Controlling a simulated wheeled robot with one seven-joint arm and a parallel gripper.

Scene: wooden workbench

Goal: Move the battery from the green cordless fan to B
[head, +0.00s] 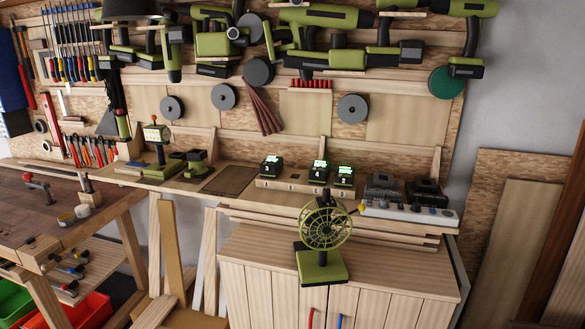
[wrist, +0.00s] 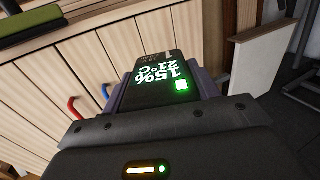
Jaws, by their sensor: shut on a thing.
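The green cordless fan (head: 322,240) stands upright on the cabinet top in the head view, with a round green cage and a green and black base. Part of what looks like its base (wrist: 45,22) shows at the top left of the wrist view. My gripper (wrist: 162,84) is shut on a black battery (wrist: 150,62), whose screen reads 15% and 21°C beside a green lit square. The battery is held in front of the cabinet doors, apart from the fan. The head view does not show my gripper. The wooden battery rack (head: 302,187) has small labels too small to read surely.
Three batteries with lit green screens stand on the rack, with a gap between the left one (head: 270,167) and the middle one (head: 318,172). Black chargers (head: 383,188) and a power strip (head: 410,211) are to the right. The cabinet top (head: 395,270) is clear around the fan.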

